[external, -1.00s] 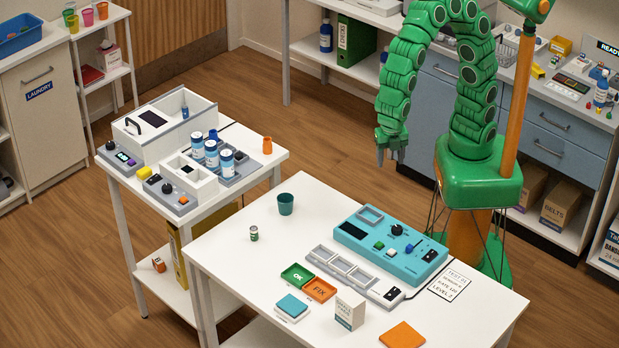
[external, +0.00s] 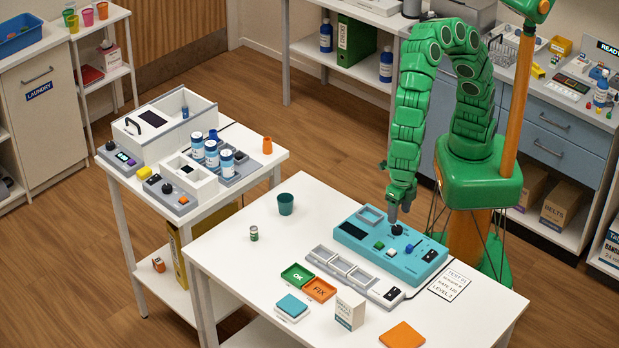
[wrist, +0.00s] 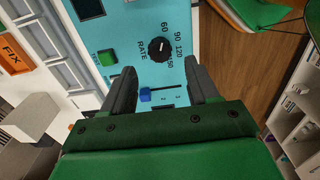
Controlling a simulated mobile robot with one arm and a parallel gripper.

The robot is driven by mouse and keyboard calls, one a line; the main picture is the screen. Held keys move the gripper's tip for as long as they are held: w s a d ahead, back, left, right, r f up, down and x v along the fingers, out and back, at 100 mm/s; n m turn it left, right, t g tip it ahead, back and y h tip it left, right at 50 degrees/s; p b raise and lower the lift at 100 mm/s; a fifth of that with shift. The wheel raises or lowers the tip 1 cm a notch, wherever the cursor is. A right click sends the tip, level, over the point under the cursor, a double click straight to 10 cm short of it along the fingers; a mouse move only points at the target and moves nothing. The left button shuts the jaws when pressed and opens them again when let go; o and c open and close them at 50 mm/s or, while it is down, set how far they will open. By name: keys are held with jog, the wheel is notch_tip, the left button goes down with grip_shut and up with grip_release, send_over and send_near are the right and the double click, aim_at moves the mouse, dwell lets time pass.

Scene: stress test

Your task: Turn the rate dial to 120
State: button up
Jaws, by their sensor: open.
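The rate dial (wrist: 160,50) is a round black knob on the turquoise panel (wrist: 125,18). The numbers 60, 90, 120 and 150 run around its far and right side in the wrist view, with RATE printed beside it. A small white mark shows on the knob; its exact reading is too small to tell. In the external view the dial (external: 397,230) sits just below my gripper (external: 398,212), which points down. In the wrist view my gripper (wrist: 160,68) is open and empty, its fingers on either side of the dial; whether they touch it I cannot tell.
A blue-tipped lever (wrist: 145,94) and a green button (wrist: 107,57) sit close to the dial.

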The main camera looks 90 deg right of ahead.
aim_at(397, 228)
jog(key=shift+f, duration=2.9)
jog(key=c, duration=1)
